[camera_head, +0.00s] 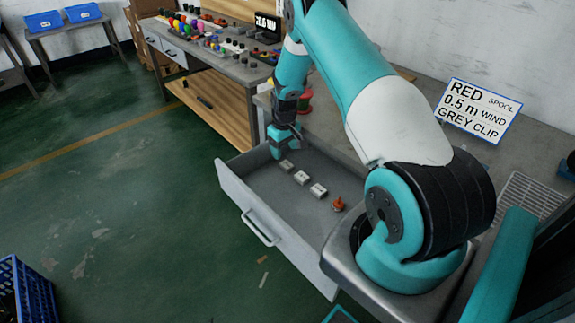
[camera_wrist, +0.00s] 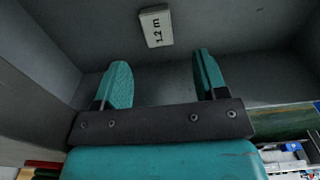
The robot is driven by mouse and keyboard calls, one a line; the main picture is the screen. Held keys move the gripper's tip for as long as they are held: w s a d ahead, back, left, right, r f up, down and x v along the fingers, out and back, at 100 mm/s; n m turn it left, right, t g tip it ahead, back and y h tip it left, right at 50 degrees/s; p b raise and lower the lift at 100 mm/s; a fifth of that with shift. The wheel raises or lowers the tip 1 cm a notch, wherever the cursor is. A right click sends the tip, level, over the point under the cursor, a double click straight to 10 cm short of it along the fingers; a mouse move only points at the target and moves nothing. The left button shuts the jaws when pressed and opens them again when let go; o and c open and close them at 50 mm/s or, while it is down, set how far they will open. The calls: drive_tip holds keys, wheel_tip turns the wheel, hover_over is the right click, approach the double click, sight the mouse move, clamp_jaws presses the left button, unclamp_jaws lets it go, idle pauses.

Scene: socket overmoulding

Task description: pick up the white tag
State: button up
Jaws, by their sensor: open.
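Three small white tags lie in a row on the floor of the open grey drawer: the tag nearest my gripper (camera_head: 286,166), a middle tag (camera_head: 301,178) and a third tag (camera_head: 318,190). In the wrist view one white tag (camera_wrist: 155,26), marked "1.2 m", lies beyond the fingertips, roughly in line with the gap between them. My gripper (camera_wrist: 161,62) is open, with nothing between its teal fingers. In the head view my gripper (camera_head: 279,152) is low inside the drawer's far end, beside the nearest tag. The print on the tags is too small to read there.
The drawer (camera_head: 240,193) has raised walls around the tags. A sign (camera_head: 478,110) reads "RED spool 0.5 m wind GREY CLIP". A workbench (camera_head: 240,70) with several coloured parts stands behind.

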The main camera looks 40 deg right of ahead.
sight(287, 164)
drive_tip(key=shift+s+f+p, duration=0.25)
drive_tip(key=shift+f+p, duration=0.05)
drive_tip(key=shift+f, duration=1.25)
drive_tip(key=shift+s+f+p, duration=0.2)
drive_tip(key=shift+f+p, duration=0.05)
drive_tip(key=shift+f, duration=1.3)
drive_tip(key=c, duration=1)
